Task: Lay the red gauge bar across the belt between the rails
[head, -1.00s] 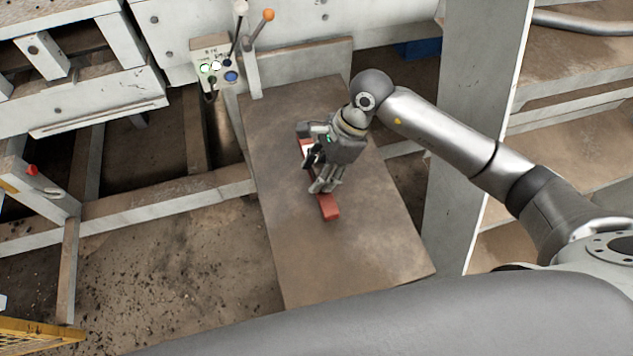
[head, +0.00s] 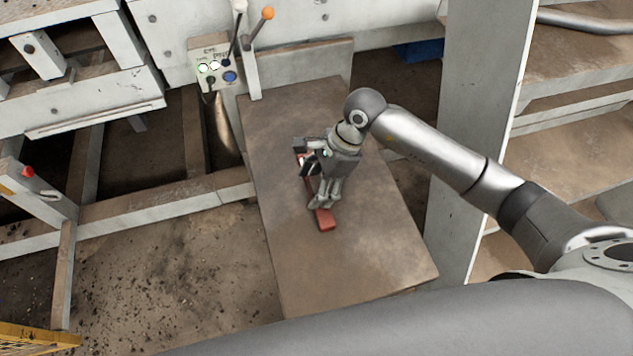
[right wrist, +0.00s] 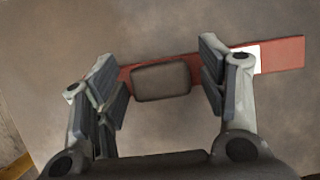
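The red gauge bar (head: 326,220) lies on a brown metal table top, its near end showing below my right gripper and its middle partly hidden by it. In the right wrist view the red bar (right wrist: 282,55) runs across the picture, with a white patch towards its right end and a grey-brown block (right wrist: 161,82) at its middle. My right gripper (head: 322,203) points down over the bar. In the right wrist view its fingers (right wrist: 162,92) are apart, on either side of the block, with gaps to it. My left gripper is not in view.
The table top (head: 370,255) is bare around the bar. A control box (head: 212,65) with lit buttons and an orange-knobbed lever (head: 258,28) stand at its far left edge. A pale upright post (head: 475,120) stands right of the table. Frame beams lie left.

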